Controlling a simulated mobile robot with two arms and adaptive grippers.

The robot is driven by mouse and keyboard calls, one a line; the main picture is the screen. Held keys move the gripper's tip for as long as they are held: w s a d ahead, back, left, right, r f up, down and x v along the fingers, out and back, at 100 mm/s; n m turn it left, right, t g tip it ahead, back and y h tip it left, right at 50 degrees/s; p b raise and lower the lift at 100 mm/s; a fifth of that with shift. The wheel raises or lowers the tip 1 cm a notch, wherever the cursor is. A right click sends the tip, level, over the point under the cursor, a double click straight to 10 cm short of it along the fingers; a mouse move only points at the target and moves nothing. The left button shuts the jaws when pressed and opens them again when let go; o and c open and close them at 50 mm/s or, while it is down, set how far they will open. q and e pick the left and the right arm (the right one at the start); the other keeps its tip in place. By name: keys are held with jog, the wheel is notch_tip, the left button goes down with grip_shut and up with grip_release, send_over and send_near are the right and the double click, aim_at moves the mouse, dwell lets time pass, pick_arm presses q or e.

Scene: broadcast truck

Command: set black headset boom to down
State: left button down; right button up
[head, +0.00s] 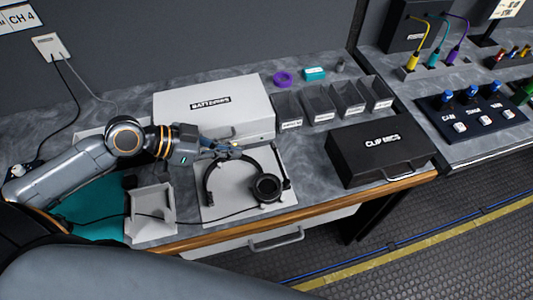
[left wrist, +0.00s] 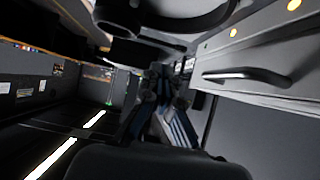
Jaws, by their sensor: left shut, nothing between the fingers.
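The black headset (head: 211,184) lies on a pale mat (head: 222,213) in the head view, its band curving left and a round ear cup (head: 267,187) at the right. A thin dark bar (head: 280,162) beside the cup points toward the back; it looks like the boom, but I cannot be sure. My left gripper (head: 238,153) is shut and empty, over the back of the headset band; I cannot tell whether it touches. In the left wrist view the shut fingers (left wrist: 163,82) show, with a blurred dark part of the headset (left wrist: 170,18) above. My right gripper is out of view.
A white batteries box (head: 215,108) stands behind the mat. A black clip mics case (head: 378,152) and grey bins (head: 318,104) are at the right. A small pale tray (head: 152,213) stands left of the mat, with a cable across it. The wooden counter edge (head: 300,214) is in front.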

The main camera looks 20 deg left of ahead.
aim_at(277, 156)
pick_arm(q)
jog(key=p+x, duration=0.2)
jog(key=x, duration=0.7)
jog(key=shift+w+d, duration=0.25)
jog(key=shift+w, duration=0.05)
jog(key=shift+w+d+f, duration=0.2)
jog(key=shift+d+f, duration=0.1)
jog(key=shift+f, duration=0.1)
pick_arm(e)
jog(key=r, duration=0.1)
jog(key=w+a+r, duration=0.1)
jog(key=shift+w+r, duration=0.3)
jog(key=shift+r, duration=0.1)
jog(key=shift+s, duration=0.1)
pick_arm(q)
jog(key=shift+w, duration=0.1)
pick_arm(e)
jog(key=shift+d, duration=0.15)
pick_arm(q)
jog(key=shift+w+d, duration=0.35)
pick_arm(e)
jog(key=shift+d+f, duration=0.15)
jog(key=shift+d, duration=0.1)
pick_arm(q)
jog(key=shift+s+a, duration=0.1)
jog(key=shift+s, duration=0.05)
